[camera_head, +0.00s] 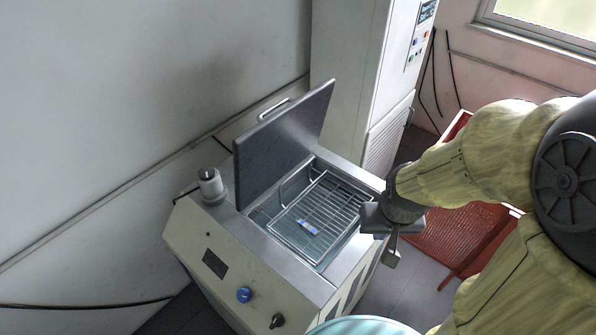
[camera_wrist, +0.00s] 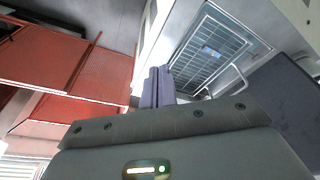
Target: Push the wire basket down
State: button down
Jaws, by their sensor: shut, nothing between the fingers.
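The wire basket (camera_head: 318,215) sits in the open tank of a grey metal machine, near the level of its rim. A small blue and white item (camera_head: 308,227) lies in it. The basket also shows in the wrist view (camera_wrist: 208,50), with a bent wire handle beside it. My gripper (camera_head: 391,257) is at the right edge of the machine, beside the tank and apart from the basket. In the wrist view its fingers (camera_wrist: 158,88) are together with nothing between them. The tank below the basket is partly hidden by the wires.
The machine's dark lid (camera_head: 285,135) stands raised behind the tank. The front panel has a blue knob (camera_head: 244,295) and a black knob (camera_head: 277,320). A tall white cabinet (camera_head: 350,70) stands behind, and a red rack (camera_head: 460,235) to the right.

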jog(key=w+n+t, duration=0.2)
jog(key=w+t, duration=0.1)
jog(key=w, duration=0.6)
jog(key=w+a+n+t+y+b, duration=0.1)
jog(key=w+a+n+y, duration=0.7)
jog(key=w+a, duration=0.2)
jog(key=shift+w+a+f+y, duration=0.35)
jog(key=shift+w+a+y, duration=0.05)
jog(key=shift+w, duration=0.3)
jog(key=shift+f+b, duration=0.1)
jog(key=shift+b, duration=0.2)
jog(key=s+d+f+x, duration=0.1)
jog(key=f+x, duration=0.1)
jog(key=x, duration=1)
jog(key=shift+w+a+f, duration=0.2)
jog(key=shift+w+f, duration=0.05)
jog(key=shift+f, duration=0.05)
jog(key=shift+f, duration=0.1)
